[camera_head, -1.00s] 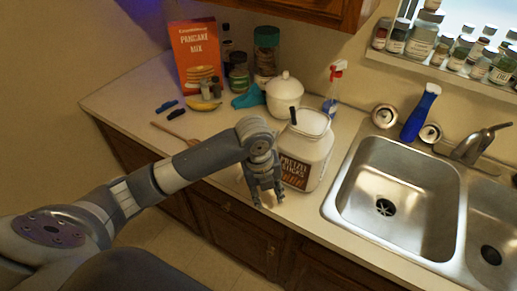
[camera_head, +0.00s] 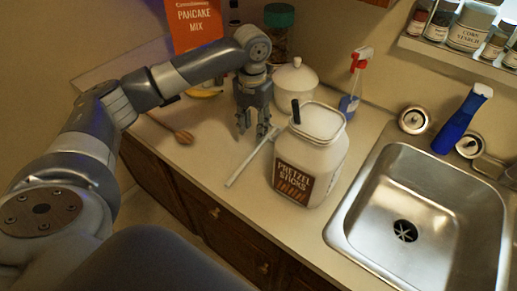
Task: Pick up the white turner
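A long, thin white utensil, which looks like the white turner (camera_head: 244,165), lies slanted on the counter just left of the pretzel sticks jar (camera_head: 311,160). Its upper end lies close to the jar and to my fingers, and I cannot make out its shape there. My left gripper (camera_head: 255,133) points down just above and behind the utensil's upper half. Its fingers are apart with nothing seen between them. I cannot tell whether a fingertip touches the utensil. My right gripper is not in view.
A wooden spoon (camera_head: 182,136) lies to the left. A white lidded pot (camera_head: 295,82) and a spray bottle (camera_head: 353,82) stand behind the jar. The steel sink (camera_head: 425,215) is at right. The counter's front left of the jar is clear.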

